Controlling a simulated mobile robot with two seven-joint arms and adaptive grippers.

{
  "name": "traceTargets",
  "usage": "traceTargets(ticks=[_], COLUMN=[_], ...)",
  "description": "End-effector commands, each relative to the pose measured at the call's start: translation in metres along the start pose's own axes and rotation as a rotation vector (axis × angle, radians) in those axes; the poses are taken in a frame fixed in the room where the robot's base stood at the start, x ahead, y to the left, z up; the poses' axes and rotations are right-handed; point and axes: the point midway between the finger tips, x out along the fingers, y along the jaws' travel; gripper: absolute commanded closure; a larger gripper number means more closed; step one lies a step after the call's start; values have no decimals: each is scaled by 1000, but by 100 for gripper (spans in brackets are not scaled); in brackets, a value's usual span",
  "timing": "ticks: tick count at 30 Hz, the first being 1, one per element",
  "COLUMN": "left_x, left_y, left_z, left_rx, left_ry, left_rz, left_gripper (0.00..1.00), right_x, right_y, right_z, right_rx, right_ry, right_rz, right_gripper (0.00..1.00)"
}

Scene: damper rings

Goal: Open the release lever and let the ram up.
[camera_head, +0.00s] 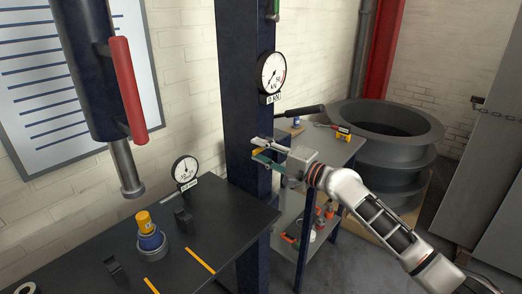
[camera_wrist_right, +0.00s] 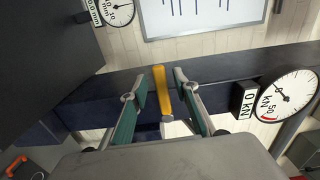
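The release lever (camera_wrist_right: 161,88) is a short yellow bar on the dark blue press column (camera_head: 243,90). In the head view the lever (camera_head: 258,150) is partly hidden by my right gripper. My right gripper (camera_wrist_right: 158,84) is open, its green-padded fingers on either side of the lever with a gap to each. In the head view the right gripper (camera_head: 265,152) is at the column's side. The ram (camera_head: 125,170) is a steel rod hanging from the dark blue cylinder with a red handle; its tip is above the bench. My left gripper is not in view.
A force gauge (camera_head: 271,73) labelled 0 kN is on the column, above a black handle (camera_head: 300,112). The dark bench (camera_head: 215,225) holds a dial gauge (camera_head: 185,170) and a blue and yellow part (camera_head: 149,232). A shelf cart and large grey rings stand behind my right arm.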

Motion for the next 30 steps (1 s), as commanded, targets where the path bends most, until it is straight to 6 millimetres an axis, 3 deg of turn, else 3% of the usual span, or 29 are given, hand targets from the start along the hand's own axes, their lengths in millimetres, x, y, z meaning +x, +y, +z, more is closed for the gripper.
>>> traceTargets(ticks=[30], left_x=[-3], left_y=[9], left_z=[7], left_rx=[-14], left_ry=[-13], left_rz=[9], left_gripper=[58], right_x=[-25], right_y=[0], right_z=[0], right_rx=[-2], right_ry=[1], right_rz=[1], right_gripper=[70])
